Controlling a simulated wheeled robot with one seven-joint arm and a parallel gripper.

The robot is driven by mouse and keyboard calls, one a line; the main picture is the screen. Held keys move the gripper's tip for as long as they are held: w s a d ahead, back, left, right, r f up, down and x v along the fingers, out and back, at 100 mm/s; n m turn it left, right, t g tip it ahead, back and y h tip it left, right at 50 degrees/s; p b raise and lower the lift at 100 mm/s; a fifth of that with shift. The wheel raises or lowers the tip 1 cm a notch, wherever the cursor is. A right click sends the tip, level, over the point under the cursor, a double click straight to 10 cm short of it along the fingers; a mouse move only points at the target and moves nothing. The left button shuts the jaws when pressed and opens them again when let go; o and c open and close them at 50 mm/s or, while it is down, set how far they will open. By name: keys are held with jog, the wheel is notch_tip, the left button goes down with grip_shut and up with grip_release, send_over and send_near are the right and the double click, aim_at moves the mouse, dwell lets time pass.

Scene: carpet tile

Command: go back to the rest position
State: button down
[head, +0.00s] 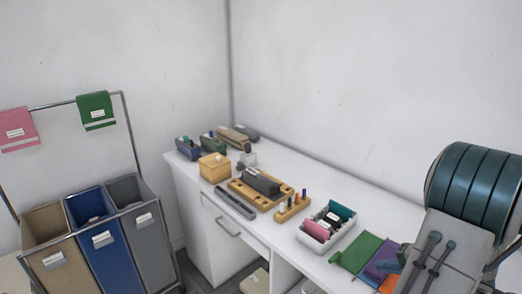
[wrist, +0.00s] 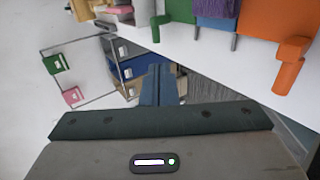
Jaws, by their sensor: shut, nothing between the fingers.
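My gripper (wrist: 158,84) shows in the wrist view, with its narrow dark blue-grey fingers together and nothing between them. It points out over open space beside the white desk, with the bins and their rack beyond the fingertips. In the head view my arm fills the right edge, in front of the desk's right end. I cannot make out the fingers there.
The white desk (head: 345,188) bears a wooden box (head: 214,167), a wooden tray (head: 243,190), a white divided tray (head: 347,239) and green (head: 362,249), purple and orange pieces near my arm. Tan, blue (head: 101,232) and grey bins stand left, under a rack with pink and green cloths.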

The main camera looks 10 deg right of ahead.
jog(key=a+r+n+g+y, duration=0.1)
jog(key=a+r+n+g, duration=0.2)
jog(key=a+n, duration=0.6)
jog(key=a+r+n+g, duration=0.3)
jog(key=a+n, duration=0.5)
jog(key=n, duration=0.2)
jog(key=s+a+r+n+h, duration=0.3)
jog(key=a+n, duration=0.2)
jog(key=n, duration=0.9)
jog(key=s+a+r+n+h, duration=0.3)
jog(key=a+n, duration=0.3)
jog(key=n, duration=0.9)
jog(key=shift+s+a+r, duration=0.25)
jog(key=shift+s, duration=0.3)
